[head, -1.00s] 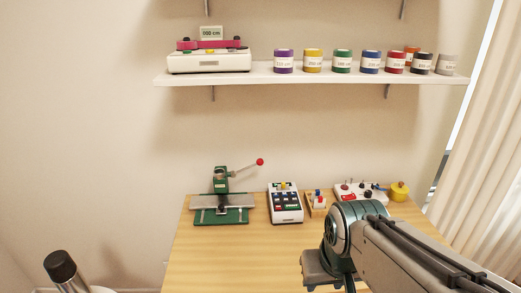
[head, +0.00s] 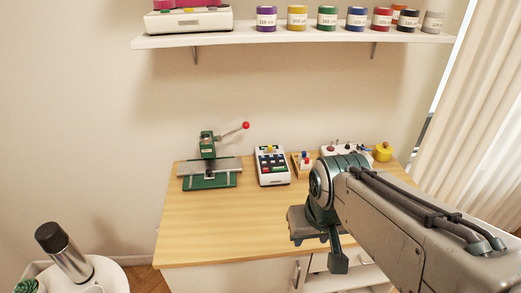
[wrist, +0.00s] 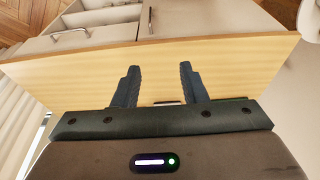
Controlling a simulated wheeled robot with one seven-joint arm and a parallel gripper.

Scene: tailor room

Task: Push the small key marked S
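A white keypad device (head: 271,166) with dark, red and green keys and a yellow part at its top stands on the wooden table. Its key markings are too small to read, so I cannot tell which key is S. My gripper (wrist: 160,85) is open and empty in the wrist view, with its two dark fingers apart over the table's edge. In the head view my gripper hangs at the table's front right, nearer to me than the keypad and apart from it.
A green press with a red-knobbed lever (head: 209,165) stands left of the keypad. A small wooden block stand (head: 303,163), a white panel with knobs and a yellow pot (head: 383,152) are on its right. The table's (head: 200,225) front left is bare. A shelf (head: 300,40) hangs above.

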